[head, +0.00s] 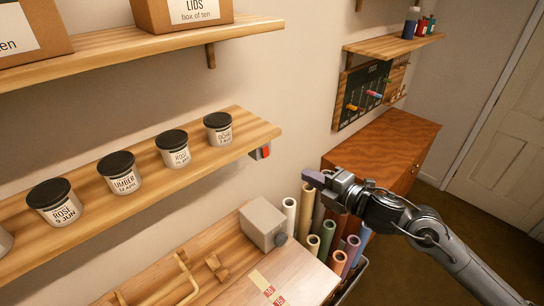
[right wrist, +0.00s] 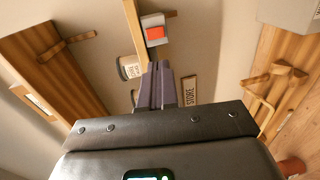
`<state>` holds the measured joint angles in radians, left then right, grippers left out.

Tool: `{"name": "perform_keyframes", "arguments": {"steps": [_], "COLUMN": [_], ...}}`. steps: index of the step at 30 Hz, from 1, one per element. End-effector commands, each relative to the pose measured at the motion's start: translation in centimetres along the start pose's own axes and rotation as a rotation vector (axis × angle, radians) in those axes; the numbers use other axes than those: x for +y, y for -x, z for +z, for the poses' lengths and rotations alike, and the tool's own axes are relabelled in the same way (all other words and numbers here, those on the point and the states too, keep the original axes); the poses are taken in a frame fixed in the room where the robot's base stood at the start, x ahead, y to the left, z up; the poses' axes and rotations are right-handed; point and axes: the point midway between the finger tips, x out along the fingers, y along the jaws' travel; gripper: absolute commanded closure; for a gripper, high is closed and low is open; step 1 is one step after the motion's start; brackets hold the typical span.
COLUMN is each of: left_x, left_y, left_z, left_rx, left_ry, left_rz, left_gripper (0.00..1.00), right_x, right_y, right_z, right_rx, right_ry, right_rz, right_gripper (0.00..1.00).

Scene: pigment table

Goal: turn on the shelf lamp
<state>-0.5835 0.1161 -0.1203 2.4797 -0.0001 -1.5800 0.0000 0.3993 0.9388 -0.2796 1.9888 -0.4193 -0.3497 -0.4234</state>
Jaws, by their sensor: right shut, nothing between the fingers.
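A small pale box with a red switch (head: 265,152) is fixed at the right end of the lower shelf (head: 268,131), on its underside. The red switch also shows in the right wrist view (right wrist: 155,33), straight beyond the fingertips. I cannot make out a lit lamp. My right gripper (head: 312,178) is shut and empty. It is to the right of the switch and lower in the head view, apart from it. Its purple fingers show in the right wrist view (right wrist: 157,80), pointing at the switch with a gap between. My left gripper is not in view.
Several black-lidded jars (head: 172,148) stand on the lower shelf. Below are a grey box (head: 263,222) on the wooden table (head: 300,268) and several upright coloured rolls (head: 313,246). A wooden cabinet (head: 395,135) stands behind my right arm.

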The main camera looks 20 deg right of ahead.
Motion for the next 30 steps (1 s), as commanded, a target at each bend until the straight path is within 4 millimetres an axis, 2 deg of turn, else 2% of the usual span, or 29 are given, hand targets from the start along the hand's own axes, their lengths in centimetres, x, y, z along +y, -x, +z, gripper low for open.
{"name": "perform_keyframes", "arguments": {"steps": [6, 11, 24, 30], "left_x": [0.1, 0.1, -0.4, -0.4], "left_y": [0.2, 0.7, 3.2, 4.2], "left_z": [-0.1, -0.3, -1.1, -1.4], "left_rx": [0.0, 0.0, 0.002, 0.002], "left_ry": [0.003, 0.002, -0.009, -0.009], "left_rz": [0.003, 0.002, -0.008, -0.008], "left_gripper": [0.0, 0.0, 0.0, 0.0], "right_x": [0.1, 0.3, 0.4, 0.2], "right_y": [-0.3, -1.8, -9.7, -12.3], "right_z": [0.0, 0.0, -0.1, -0.1], "right_rx": [0.0, 0.001, 0.0, 0.0], "right_ry": [-0.003, -0.005, -0.005, -0.002], "right_rz": [0.002, 0.002, 0.001, -0.001], "right_gripper": [1.0, 1.0, 1.0, 1.0]}}
